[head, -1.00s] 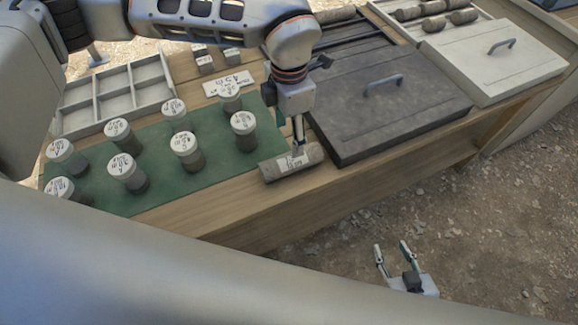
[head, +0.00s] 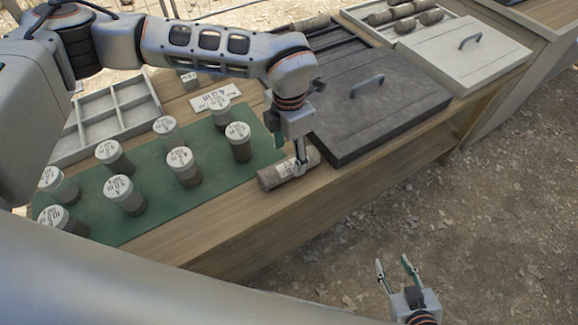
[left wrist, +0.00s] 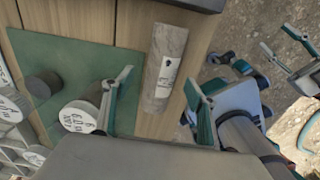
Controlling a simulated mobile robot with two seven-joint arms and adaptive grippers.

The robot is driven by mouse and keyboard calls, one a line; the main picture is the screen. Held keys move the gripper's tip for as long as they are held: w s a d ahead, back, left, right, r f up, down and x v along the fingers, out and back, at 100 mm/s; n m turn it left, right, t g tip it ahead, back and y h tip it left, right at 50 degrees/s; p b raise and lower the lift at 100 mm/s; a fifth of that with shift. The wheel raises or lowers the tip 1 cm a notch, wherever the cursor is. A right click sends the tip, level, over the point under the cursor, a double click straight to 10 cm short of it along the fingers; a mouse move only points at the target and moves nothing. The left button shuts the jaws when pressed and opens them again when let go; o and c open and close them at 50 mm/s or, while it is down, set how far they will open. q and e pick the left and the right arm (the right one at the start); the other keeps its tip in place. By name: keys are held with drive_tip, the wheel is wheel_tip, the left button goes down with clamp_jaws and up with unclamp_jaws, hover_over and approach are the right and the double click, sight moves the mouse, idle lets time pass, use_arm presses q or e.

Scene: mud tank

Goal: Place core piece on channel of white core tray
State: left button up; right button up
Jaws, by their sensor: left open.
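The core piece (head: 272,179), a grey-brown cylinder with a white label, lies on the wooden table near its front edge, beside the green mat. My left gripper (head: 301,166) is over it, pointing down. In the left wrist view the core piece (left wrist: 168,50) lies between the spread fingers of the left gripper (left wrist: 157,90), with gaps on both sides. The white core tray (head: 463,10) is at the upper right, with several cores in its channels and a white lid (head: 480,58) over its front part. My right gripper (head: 398,272) is open and empty, in front of the table.
A dark tray with a dark handled lid (head: 345,110) stands between the core piece and the white tray. Several white-capped jars (head: 180,160) stand on the green mat (head: 205,195). A white compartment tray (head: 110,110) is behind them at left.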

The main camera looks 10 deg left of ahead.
sight(289, 161)
use_arm(q)
wheel_tip(289, 161, down, 4)
drive_tip(key=shift+s+f, duration=0.15)
drive_tip(key=shift+f, duration=0.05)
clamp_jaws()
drive_tip(key=shift+r, duration=0.1)
drive_tip(key=shift+r, duration=0.1)
